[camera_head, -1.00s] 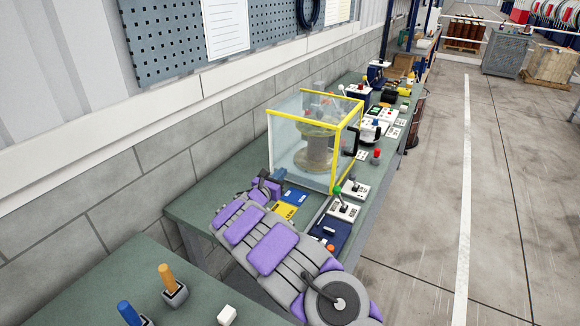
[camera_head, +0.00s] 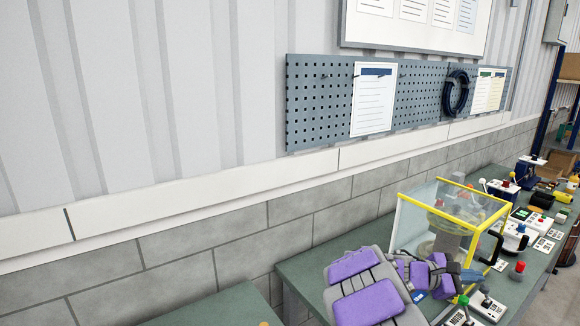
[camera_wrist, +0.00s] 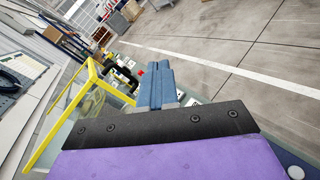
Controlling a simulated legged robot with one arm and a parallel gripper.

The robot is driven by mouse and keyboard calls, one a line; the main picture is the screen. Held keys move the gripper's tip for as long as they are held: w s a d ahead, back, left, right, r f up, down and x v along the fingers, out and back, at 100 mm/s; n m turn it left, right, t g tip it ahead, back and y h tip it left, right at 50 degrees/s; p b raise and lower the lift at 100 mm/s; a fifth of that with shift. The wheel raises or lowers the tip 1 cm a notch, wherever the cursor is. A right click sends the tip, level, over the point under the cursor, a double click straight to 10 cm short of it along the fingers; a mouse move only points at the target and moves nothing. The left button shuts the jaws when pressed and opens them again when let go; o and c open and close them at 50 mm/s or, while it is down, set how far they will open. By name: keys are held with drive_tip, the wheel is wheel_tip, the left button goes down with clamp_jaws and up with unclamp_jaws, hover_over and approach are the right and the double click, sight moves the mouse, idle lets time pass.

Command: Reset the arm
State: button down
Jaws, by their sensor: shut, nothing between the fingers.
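My gripper (camera_wrist: 158,84) shows in the wrist view as two blue-grey fingers pressed together, with nothing between them. In the head view my gripper (camera_head: 472,276) is at the end of my purple-and-grey arm, in front of the clear guard box. The guard box (camera_head: 452,215) has yellow edges and stands on the green bench (camera_head: 305,268). A spool (camera_head: 447,240) is inside it, partly hidden by the box and my arm. The box's yellow frame (camera_wrist: 62,112) also shows at the left of the wrist view.
Joysticks, buttons and small control boxes (camera_head: 487,306) line the bench's front edge. More devices (camera_head: 515,235) stand farther along. A wall with a pegboard (camera_head: 320,100) runs behind the bench. Open floor (camera_wrist: 230,50) lies beyond the bench in the wrist view.

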drive_tip(key=s+a+m+g+y, duration=0.2)
drive_tip(key=s+m+y, duration=0.15)
drive_tip(key=s, duration=0.55)
drive_tip(key=s+a+m+g+y, duration=0.2)
drive_tip(key=s+m, duration=0.2)
drive_tip(key=s, duration=0.5)
drive_tip(key=s+a+f+m+y, duration=0.1)
drive_tip(key=s+a+f+y, duration=0.1)
drive_tip(key=s+a, duration=0.4)
drive_tip(key=s+a+f+m+t+y, duration=0.1)
drive_tip(key=s+a+y, duration=0.4)
drive_tip(key=a, duration=0.5)
drive_tip(key=s+a+f+m+y, duration=0.2)
drive_tip(key=s+a+m+y, duration=0.1)
drive_tip(key=s+a, duration=0.5)
drive_tip(key=shift+s+a+f+t+y, duration=0.35)
drive_tip(key=shift+a+y, duration=0.1)
drive_tip(key=shift+a, duration=0.1)
drive_tip(key=c, duration=1.8)
unclamp_jaws()
drive_tip(key=shift+d, duration=0.15)
drive_tip(key=shift+c, duration=0.2)
